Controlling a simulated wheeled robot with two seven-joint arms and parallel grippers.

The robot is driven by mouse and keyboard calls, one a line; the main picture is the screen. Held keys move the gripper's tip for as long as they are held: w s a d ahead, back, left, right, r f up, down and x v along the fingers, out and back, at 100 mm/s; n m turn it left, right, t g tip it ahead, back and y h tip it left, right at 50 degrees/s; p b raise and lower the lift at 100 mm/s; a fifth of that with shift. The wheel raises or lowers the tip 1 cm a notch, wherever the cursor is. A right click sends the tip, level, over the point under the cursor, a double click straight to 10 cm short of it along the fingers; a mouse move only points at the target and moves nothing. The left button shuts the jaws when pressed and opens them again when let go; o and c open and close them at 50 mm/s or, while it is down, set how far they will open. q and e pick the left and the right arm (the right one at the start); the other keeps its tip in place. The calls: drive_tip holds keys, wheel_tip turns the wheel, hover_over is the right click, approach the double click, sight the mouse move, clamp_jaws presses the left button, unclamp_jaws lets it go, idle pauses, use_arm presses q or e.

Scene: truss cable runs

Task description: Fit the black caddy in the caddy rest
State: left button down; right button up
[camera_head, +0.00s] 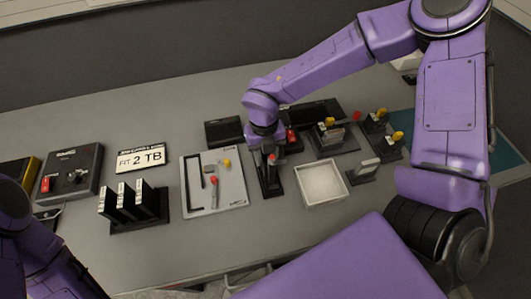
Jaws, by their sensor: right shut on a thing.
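My right gripper (269,158) points down at the middle of the table, just right of the light grey tool board. It is shut on a dark upright piece that looks like the black caddy (270,180); a small red spot shows at its top. The gripper hides much of it. The dark base below it may be the caddy rest, but I cannot tell the two apart or whether the caddy is seated. My left arm shows at the lower left edge; its gripper is out of view.
A rack (140,222) holds several black drives at left, before a "FIT 2 TB" sign (140,160). The tool board (213,180) lies left of my right gripper. A white tray (322,184) and a small stand (364,173) are close on its right. Dark holders stand behind.

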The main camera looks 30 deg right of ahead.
drive_tip(key=shift+f, duration=0.25)
drive_tip(key=shift+f, duration=0.3)
idle(0.4)
drive_tip(key=o, duration=1.4)
drive_tip(key=shift+r, duration=0.1)
wheel_tip(320, 180, up, 7)
drive_tip(key=p, duration=0.6)
drive_tip(key=shift+r+p, duration=0.2)
drive_tip(key=shift+p, duration=0.1)
